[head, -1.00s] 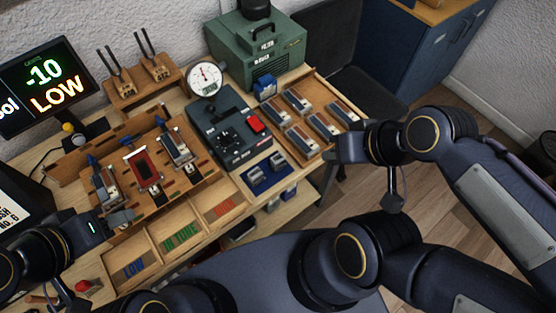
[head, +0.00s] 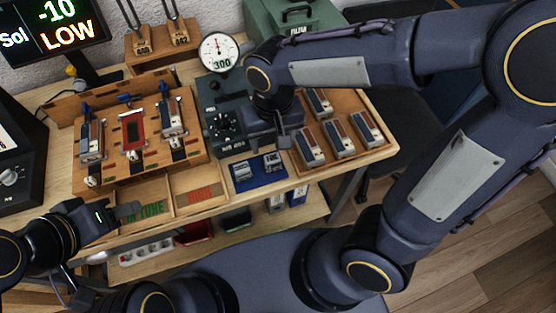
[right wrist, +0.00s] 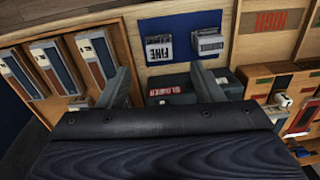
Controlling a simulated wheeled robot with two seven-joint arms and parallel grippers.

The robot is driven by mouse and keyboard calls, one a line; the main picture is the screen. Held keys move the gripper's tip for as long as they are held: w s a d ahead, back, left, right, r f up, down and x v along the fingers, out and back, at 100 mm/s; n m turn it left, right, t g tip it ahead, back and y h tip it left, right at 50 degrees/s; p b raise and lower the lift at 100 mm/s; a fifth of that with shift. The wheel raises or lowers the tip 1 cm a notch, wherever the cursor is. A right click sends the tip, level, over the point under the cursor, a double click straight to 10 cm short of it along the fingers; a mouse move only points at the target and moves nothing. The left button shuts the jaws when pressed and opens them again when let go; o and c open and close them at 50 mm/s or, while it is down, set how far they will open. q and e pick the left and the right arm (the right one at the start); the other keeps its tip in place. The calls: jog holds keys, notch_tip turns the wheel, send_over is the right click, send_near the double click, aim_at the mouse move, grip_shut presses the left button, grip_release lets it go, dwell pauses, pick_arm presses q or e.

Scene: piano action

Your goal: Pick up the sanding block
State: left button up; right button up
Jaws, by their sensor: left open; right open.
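Two small grey-white blocks sit apart on a blue mat (head: 258,181) at the front of the bench. In the right wrist view one block (right wrist: 168,48) is marked FINE; the other block (right wrist: 208,43) has lettering I cannot read. In the head view they are the left block (head: 242,171) and right block (head: 273,161), though I cannot match the label there. My right gripper (head: 278,140) is open and empty, above the bench just behind the mat. Its fingers (right wrist: 162,85) show apart, pointing towards the mat. My left gripper (head: 128,212) is open, near the bench's front left.
A wooden tray (head: 374,150) with several key-like pieces stands right of the mat. A dark control box (head: 222,128) lies behind it, partly under my right arm. Sorting bins (head: 200,186) and a wooden fixture (head: 110,166) stand left. A dial gauge (head: 219,52) stands behind.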

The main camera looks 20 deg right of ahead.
aim_at(272, 156)
jog(key=shift+w+a+f, duration=0.15)
jog(key=shift+a+f, duration=0.05)
jog(key=shift+f, duration=0.6)
jog(key=f, duration=0.6)
jog(key=shift+w+d+f, duration=0.15)
jog(key=shift+w+f, duration=0.1)
jog(key=shift+f, duration=0.15)
jog(key=shift+c, duration=0.4)
jog(key=c, duration=1)
